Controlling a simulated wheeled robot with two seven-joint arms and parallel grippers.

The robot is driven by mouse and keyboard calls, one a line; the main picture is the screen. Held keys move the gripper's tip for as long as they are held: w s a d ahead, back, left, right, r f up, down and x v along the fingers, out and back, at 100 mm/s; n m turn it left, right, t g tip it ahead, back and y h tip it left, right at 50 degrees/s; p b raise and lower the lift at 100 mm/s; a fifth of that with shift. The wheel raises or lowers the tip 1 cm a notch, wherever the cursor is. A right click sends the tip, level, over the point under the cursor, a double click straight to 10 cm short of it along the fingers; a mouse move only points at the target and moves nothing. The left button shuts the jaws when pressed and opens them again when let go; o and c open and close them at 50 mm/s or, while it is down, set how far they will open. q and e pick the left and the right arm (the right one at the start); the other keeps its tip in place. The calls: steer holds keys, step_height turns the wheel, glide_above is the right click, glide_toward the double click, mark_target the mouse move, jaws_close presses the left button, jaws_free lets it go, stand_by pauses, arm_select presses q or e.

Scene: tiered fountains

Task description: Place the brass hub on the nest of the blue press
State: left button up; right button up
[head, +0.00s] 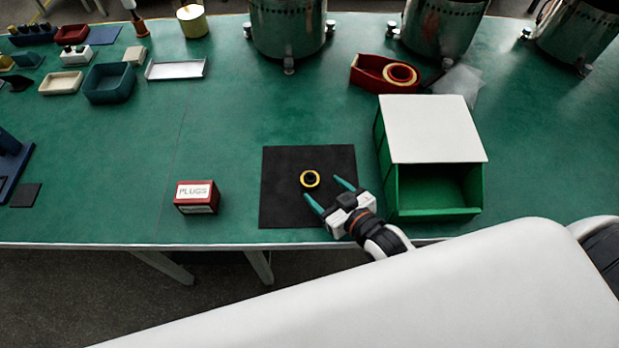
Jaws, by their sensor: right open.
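A small yellow, brass-coloured ring with a dark centre, which looks like the brass hub (302,181), lies on a black mat (280,210) near the table's front edge. My right gripper (321,187) is open, its two teal fingers apart and pointing toward the hub. The hub is just beyond the fingertips, and nothing is between the fingers. Whether they touch the mat I cannot tell. A blue device (12,165), perhaps the blue press, is cut off by the left edge; its nest cannot be made out. My left gripper is not in view.
A green box with a white top (435,130) stands right of the mat. A red PLUGS box (197,197) stands left of it.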

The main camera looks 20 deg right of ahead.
mark_target(314, 182)
steer(key=x, duration=0.5)
steer(key=shift+a+r, duration=0.15)
steer(key=shift+a, duration=0.05)
steer(key=shift+r, duration=0.1)
steer(key=c, duration=1.1)
